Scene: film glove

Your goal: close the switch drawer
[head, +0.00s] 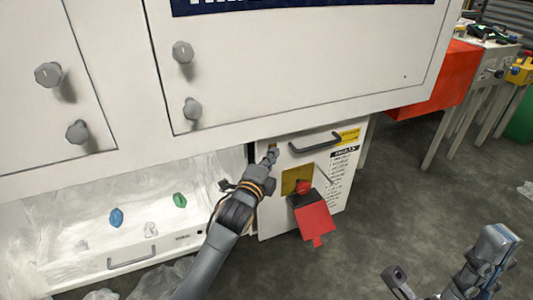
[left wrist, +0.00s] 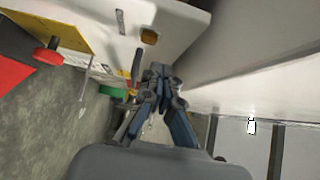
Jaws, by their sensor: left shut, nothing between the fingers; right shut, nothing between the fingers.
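The switch drawer (head: 335,185) is the white front at the lower right of the cabinet, with a grey handle (head: 315,144), yellow plate, red knob (head: 303,187) and hanging red tag (head: 313,222). A dark gap shows along its left edge. My left gripper (head: 272,154) is shut and empty at its upper left part; I cannot tell whether it touches. The left wrist view shows the shut fingers (left wrist: 160,72) just below a small brown patch (left wrist: 149,37) on the drawer, with the red knob (left wrist: 46,55) to the left. My right gripper (head: 480,262) is shut and empty at the lower right, away from the drawer.
A plastic-lined open drawer (head: 75,248) with blue and green items lies left of my left arm. White cabinet doors (head: 300,60) with grey knobs overhang above. A red-orange box (head: 435,80) and benches stand at upper right. The floor (head: 400,190) right of the drawer is clear.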

